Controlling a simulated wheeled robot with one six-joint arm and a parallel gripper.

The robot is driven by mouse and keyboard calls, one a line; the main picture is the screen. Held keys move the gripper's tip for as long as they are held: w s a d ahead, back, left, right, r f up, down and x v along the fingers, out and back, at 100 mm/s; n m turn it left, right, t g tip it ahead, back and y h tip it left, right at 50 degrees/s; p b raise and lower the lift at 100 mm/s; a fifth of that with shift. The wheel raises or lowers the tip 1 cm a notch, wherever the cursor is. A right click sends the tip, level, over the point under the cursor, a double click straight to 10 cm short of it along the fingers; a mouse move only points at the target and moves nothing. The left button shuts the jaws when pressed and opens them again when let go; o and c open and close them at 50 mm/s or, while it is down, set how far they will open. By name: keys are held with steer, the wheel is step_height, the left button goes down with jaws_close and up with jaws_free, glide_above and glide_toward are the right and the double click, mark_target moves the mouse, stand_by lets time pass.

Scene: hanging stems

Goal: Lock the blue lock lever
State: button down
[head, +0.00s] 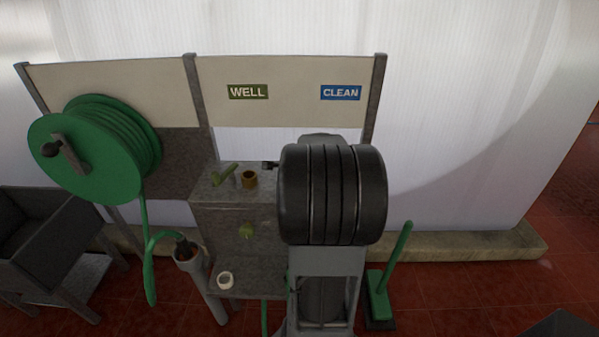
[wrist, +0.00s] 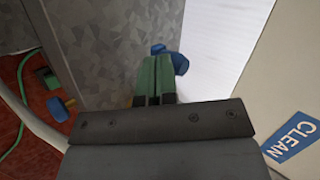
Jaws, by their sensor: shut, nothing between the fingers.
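The blue lock lever (wrist: 181,63) shows in the wrist view just beyond and to the right of my fingertips, beside the grey speckled panel. Only part of it shows; my fingers cover the rest, and I cannot tell whether they touch it. My gripper (wrist: 155,62) has green fingers shut together, with nothing between them. In the head view my dark arm covers the right part of the grey cabinet (head: 215,217), and the blue lever is hidden there.
A blue CLEAN sign (head: 341,93) and a green WELL sign (head: 248,92) are on the backboard. A green lever (head: 224,175) and a brass fitting (head: 249,180) stand on the cabinet top. A green hose reel (head: 87,155) is at left, a green brush (head: 380,298) at right.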

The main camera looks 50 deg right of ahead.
steer(key=shift+s+a+f, duration=0.1)
steer(key=shift+s+a, duration=1)
steer(key=shift+s, duration=0.1)
steer(key=w+a+p+v, duration=0.1)
steer(key=p+v, duration=0.3)
steer(key=v, duration=0.6)
steer(key=shift+a, duration=0.5)
steer(key=shift+w, duration=0.1)
steer(key=s+a+n+g+y, duration=0.2)
steer(key=a+n, duration=1)
steer(key=s+a+n+g+y+p, duration=0.1)
steer(key=a+n+g+y, duration=0.1)
steer(key=a+n, duration=1)
steer(key=shift+s+a+g+y, duration=0.3)
steer(key=shift+s+a, duration=0.1)
steer(key=shift+d+f, duration=0.1)
steer(key=shift+f, duration=0.05)
